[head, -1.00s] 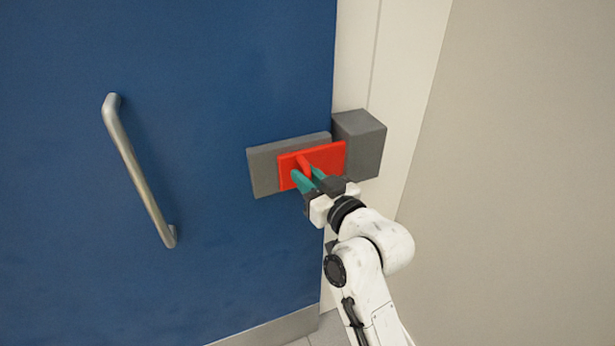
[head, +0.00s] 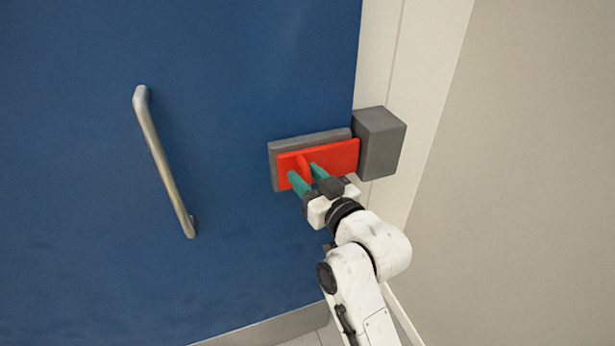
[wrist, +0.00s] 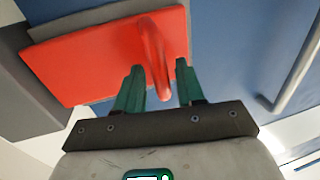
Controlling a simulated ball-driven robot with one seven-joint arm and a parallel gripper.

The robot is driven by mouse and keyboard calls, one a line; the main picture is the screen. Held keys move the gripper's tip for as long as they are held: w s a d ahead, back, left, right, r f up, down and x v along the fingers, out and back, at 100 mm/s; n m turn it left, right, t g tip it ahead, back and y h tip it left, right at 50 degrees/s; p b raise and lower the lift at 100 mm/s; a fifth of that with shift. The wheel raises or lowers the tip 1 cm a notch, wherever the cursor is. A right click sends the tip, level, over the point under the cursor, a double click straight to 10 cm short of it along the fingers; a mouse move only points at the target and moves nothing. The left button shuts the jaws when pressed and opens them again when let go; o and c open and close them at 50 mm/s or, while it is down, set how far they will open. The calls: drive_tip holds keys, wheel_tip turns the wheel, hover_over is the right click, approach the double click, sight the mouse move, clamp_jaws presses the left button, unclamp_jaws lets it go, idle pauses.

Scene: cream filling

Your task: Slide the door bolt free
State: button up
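The red bolt (head: 338,158) lies across a grey backing plate (head: 310,142) on the blue door. Its left end is near the plate's left edge. Its right end meets the edge of the grey keeper block (head: 381,143); I cannot tell whether any of it is still inside. A red knob (head: 303,166) stands out from the bolt. My gripper (head: 304,172) has its green fingers apart, one on each side of the knob. In the wrist view the knob (wrist: 154,48) is between the fingers (wrist: 160,72), with a gap at the right finger.
A long metal handle (head: 164,165) is on the blue door (head: 230,80), left of the bolt. A pale frame (head: 378,60) and a beige wall (head: 520,180) stand to the right. The door area between handle and plate is clear.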

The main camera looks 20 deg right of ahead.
drive_tip(key=s+d+b, duration=0.1)
drive_tip(key=s+d, duration=0.1)
drive_tip(key=s, duration=0.8)
drive_tip(key=shift+s, duration=0.3)
drive_tip(key=s+d+f+g+h, duration=0.1)
drive_tip(key=s+d+f+g, duration=0.2)
drive_tip(key=f, duration=0.4)
drive_tip(key=s+d+f+m+g+h, duration=0.1)
drive_tip(key=s+f+g, duration=0.2)
drive_tip(key=s+f, duration=0.25)
drive_tip(key=s+d+f+g+h, duration=0.1)
drive_tip(key=s+d+f+g, duration=0.2)
drive_tip(key=f, duration=0.4)
drive_tip(key=s+f+g, duration=0.3)
drive_tip(key=s+f, duration=0.1)
drive_tip(key=s, duration=0.4)
drive_tip(key=s+f+m+g, duration=0.1)
drive_tip(key=s+f+g, duration=0.3)
drive_tip(key=s, duration=0.4)
drive_tip(key=shift+s+d+m+g+h, duration=0.3)
drive_tip(key=shift+d, duration=0.1)
drive_tip(key=shift+o, duration=0.2)
drive_tip(key=shift+f, duration=0.1)
